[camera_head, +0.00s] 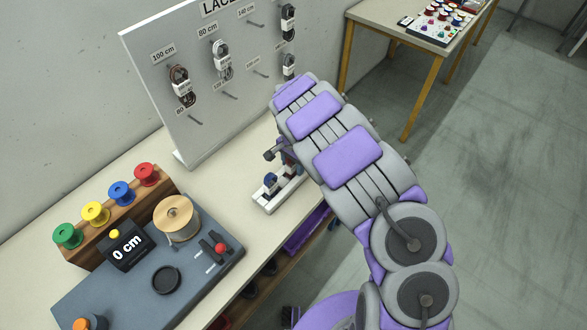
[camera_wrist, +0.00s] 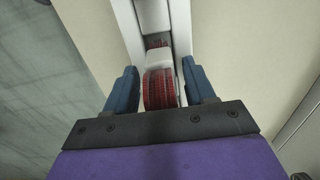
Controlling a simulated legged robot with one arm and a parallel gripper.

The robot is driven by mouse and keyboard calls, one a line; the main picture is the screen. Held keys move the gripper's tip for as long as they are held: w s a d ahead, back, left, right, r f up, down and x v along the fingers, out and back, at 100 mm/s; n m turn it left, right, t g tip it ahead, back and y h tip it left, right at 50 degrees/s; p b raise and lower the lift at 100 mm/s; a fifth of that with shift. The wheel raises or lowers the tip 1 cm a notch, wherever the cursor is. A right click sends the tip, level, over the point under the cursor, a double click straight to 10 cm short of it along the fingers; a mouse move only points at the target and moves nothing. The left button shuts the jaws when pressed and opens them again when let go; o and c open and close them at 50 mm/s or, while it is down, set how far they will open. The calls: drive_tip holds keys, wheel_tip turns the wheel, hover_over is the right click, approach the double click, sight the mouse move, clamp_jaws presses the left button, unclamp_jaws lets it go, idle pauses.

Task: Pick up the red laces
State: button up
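The red laces (camera_wrist: 159,90) show in the wrist view as a red bundle with a white band at its far end, in line with a white holder (camera_wrist: 126,30). My gripper (camera_wrist: 160,80) is open, with one blue finger on each side of the bundle and a narrow gap on both sides.
A blue-grey measuring machine (camera_head: 140,290) and a rack of coloured spools (camera_head: 120,215) are at left. Another table (camera_head: 375,12) stands at the back. Open floor (camera_head: 500,180) lies at right.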

drive_tip(key=shift+a, duration=0.6)
drive_tip(key=c, duration=0.5)
drive_tip(key=shift+d, duration=0.55)
clamp_jaws()
drive_tip(key=shift+a, duration=0.15)
